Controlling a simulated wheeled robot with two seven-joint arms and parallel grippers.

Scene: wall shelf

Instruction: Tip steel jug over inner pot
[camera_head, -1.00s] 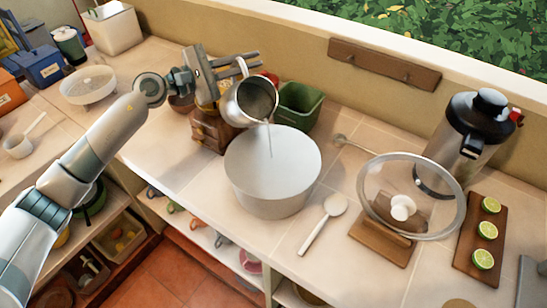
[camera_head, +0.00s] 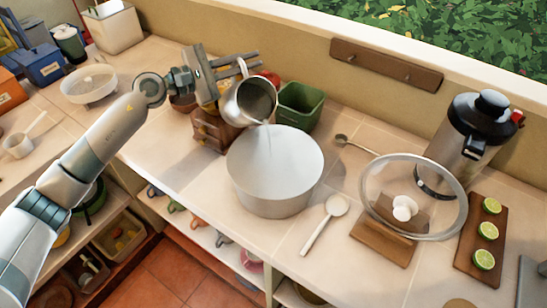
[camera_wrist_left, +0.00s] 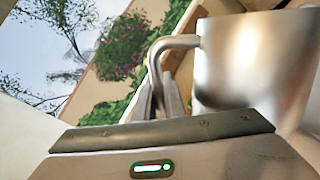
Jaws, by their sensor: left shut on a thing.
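The steel jug (camera_head: 252,101) is tilted in the head view, its mouth toward the inner pot (camera_head: 275,190). A thin pale stream runs from its lip down into the pot, a wide silvery vessel on the counter. My left gripper (camera_head: 238,66) is shut on the jug's handle and holds the jug above the pot's back left rim. In the left wrist view the jug's shiny side (camera_wrist_left: 250,65) and bent handle (camera_wrist_left: 170,45) show, with the fingers at the handle. The pot is not seen there. My right gripper is not in view.
A green container (camera_head: 300,108) stands behind the pot, and a wooden box (camera_head: 211,132) is left of it. A spoon (camera_head: 325,225) and a glass lid (camera_head: 412,190) on a wooden stand are to the right. A black-topped dispenser (camera_head: 465,140) and lime halves (camera_head: 488,231) are farther right.

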